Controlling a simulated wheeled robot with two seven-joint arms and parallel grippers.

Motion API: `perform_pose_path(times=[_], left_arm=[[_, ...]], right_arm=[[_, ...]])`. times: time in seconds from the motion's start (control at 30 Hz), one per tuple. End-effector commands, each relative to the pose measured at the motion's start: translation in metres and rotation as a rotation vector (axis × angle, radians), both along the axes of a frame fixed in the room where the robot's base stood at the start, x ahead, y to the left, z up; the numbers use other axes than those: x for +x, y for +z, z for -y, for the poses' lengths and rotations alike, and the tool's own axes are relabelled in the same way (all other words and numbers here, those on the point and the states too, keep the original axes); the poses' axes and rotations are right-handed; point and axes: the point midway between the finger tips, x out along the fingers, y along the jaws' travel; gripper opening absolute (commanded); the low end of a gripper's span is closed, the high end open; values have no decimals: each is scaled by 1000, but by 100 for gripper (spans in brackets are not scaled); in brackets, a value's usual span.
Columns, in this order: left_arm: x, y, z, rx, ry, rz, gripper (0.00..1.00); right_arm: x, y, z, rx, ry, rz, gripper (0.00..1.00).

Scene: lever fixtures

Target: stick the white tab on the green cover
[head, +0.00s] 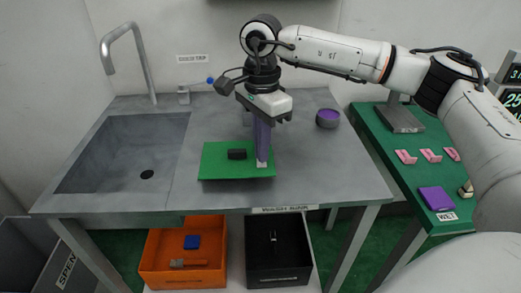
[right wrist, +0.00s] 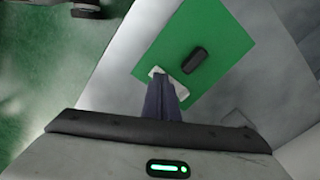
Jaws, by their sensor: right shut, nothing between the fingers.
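The green cover (head: 215,164) is a flat panel on the grey counter, with a black block-like handle (head: 237,154) on it. In the right wrist view the cover (right wrist: 215,35) and its handle (right wrist: 193,60) show beyond the fingers. My right gripper (head: 262,160) points down, its purple fingers shut, tips over the cover's right part. The white tab (head: 262,164) is at the fingertips, against the cover. In the wrist view the tab (right wrist: 182,91) shows around the tips of my gripper (right wrist: 163,82), which hide its middle. My left gripper is not in view.
A sink basin (head: 125,150) with a tall faucet (head: 127,55) is on the left. Orange (head: 160,273) and black (head: 280,277) bins are below. A green side table (head: 385,140) holds pink pieces and a purple block (head: 437,198).

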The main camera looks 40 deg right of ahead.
Motion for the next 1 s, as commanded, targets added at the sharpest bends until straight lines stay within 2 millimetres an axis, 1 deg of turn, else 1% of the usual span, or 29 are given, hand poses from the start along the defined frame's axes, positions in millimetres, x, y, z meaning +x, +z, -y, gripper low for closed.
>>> perform_pose_path(times=[0.03,0.63,0.73,1.0], left_arm=[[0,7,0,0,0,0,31],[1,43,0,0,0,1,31],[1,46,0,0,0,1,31],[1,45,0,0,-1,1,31]], right_arm=[[0,8,0,0,0,1,0],[1,57,0,0,0,2,0],[1,61,0,0,0,2,0],[1,60,0,0,0,2,0]])
